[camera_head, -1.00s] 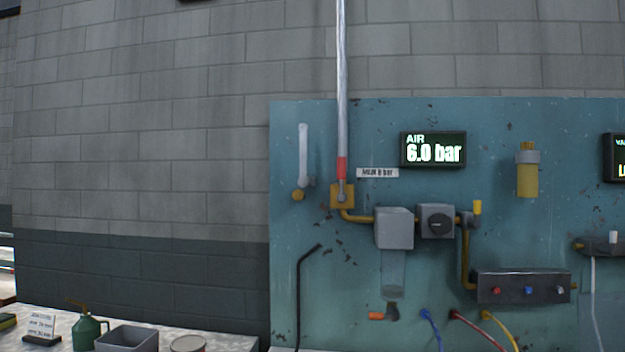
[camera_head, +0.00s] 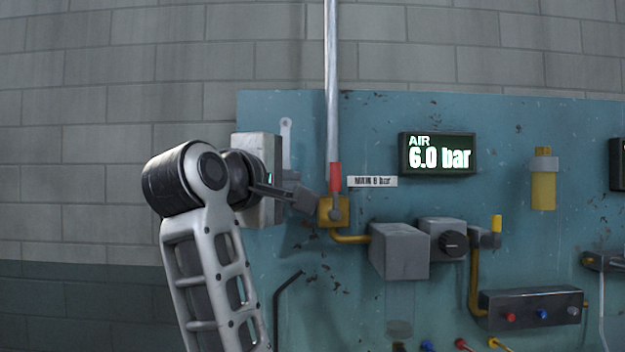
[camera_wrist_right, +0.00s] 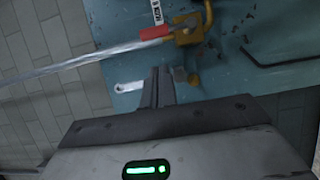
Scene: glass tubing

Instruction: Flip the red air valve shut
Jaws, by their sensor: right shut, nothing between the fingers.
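The red valve handle (camera_head: 335,178) stands upright, in line with the silver pipe above the yellow valve body (camera_head: 341,211). In the right wrist view the red handle (camera_wrist_right: 155,33) lies ahead of the fingers, next to the yellow body (camera_wrist_right: 187,29). My right gripper (camera_head: 303,198) is shut and empty, its tips pointing at the panel just left of the yellow body and below the handle's level. Its shut fingers (camera_wrist_right: 159,78) show in the wrist view, apart from the handle there. Whether they touch the panel I cannot tell. My left gripper is out of view.
The air display (camera_head: 438,153) reads 6.0 bar. A "MAIN 8 bar" label (camera_head: 372,182), a grey filter block (camera_head: 400,251) and a regulator (camera_head: 443,239) sit to the right.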

